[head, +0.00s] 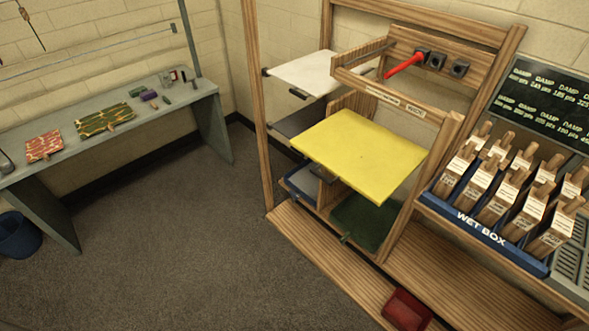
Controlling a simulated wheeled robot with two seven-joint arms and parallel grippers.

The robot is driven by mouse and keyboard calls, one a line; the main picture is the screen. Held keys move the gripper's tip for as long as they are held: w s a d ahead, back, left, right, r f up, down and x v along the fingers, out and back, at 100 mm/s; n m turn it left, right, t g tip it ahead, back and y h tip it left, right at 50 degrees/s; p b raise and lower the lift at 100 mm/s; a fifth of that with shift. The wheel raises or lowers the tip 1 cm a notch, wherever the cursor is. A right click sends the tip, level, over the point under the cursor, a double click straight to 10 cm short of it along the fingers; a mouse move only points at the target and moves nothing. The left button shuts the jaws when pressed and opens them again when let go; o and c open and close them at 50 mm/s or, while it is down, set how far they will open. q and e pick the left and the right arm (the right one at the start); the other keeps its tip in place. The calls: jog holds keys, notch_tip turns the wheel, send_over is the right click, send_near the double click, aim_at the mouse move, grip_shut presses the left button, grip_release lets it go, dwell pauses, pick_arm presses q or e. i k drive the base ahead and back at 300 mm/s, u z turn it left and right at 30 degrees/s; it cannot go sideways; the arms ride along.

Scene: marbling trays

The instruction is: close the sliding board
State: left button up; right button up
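A wooden cabinet (256,110) stands right of centre and holds several flat boards. A yellow board (358,152) lies level and sticks out well past the cabinet's front. A white board (306,73) sits higher at the left, also projecting, with a dark handle (298,93) at its front edge. A dark grey board (296,121) lies under the white one. I cannot tell from the picture which of these is the sliding board. Neither of my grippers is in view.
A red rod (404,65) sticks out from a black socket above the yellow board. A blue wet box (482,233) of wooden-handled tools stands right. A red tray (407,310) lies low in front. A grey table (150,122) stands left. The floor (170,235) between is clear.

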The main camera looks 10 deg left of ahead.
aim_at(374, 161)
jog(key=z, duration=0.85)
jog(key=k, duration=0.5)
jog(key=z, duration=0.45)
